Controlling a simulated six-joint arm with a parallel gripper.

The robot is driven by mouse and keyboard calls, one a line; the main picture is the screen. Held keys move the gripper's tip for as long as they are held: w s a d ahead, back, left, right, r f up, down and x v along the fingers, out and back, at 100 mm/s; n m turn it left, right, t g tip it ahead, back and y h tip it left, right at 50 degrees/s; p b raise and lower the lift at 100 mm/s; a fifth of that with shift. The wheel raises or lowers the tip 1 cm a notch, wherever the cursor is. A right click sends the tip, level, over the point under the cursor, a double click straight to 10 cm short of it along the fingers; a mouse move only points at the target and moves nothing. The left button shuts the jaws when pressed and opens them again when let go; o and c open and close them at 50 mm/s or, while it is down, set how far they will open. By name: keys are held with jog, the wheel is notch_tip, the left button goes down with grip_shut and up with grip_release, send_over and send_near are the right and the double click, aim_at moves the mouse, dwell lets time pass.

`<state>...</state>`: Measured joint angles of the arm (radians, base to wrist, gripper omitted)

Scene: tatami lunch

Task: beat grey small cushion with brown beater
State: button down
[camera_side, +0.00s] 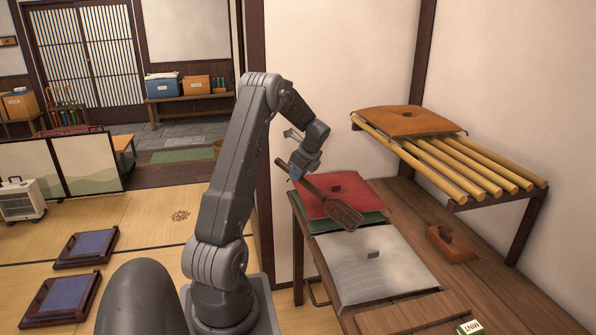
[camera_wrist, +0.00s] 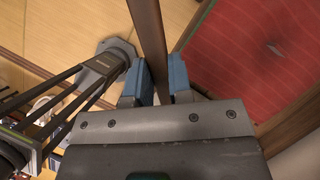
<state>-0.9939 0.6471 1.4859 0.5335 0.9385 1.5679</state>
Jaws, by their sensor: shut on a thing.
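My gripper (camera_side: 297,173) is shut on the handle of the brown beater (camera_side: 345,213). In the wrist view my gripper's blue jaws (camera_wrist: 158,82) close on the beater's brown handle (camera_wrist: 147,30). The beater slants down to the right, and its woven head shows in front of the red and green cushions, near the far edge of the grey small cushion (camera_side: 395,275). The grey cushion lies flat on the wooden bench with a small grey tab in its middle. I cannot tell from this angle whether the beater head touches anything.
A red cushion (camera_side: 318,190) lies over a green one (camera_side: 335,224) behind the grey cushion; red also shows in the wrist view (camera_wrist: 250,50). An orange cushion (camera_side: 405,120) rests on a slatted bamboo rack (camera_side: 470,172). A brown block (camera_side: 452,244) and slatted board (camera_side: 405,315) are on the bench.

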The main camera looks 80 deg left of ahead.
notch_tip(320, 180, down, 7)
notch_tip(320, 180, up, 9)
jog(key=shift+w, duration=0.1)
jog(key=w+d+f, duration=0.2)
jog(key=w+d, duration=1.4)
jog(key=shift+w+d+f+m+t+h, duration=0.2)
jog(key=shift+f+m+t+h, duration=0.1)
jog(key=shift+m+t, duration=0.1)
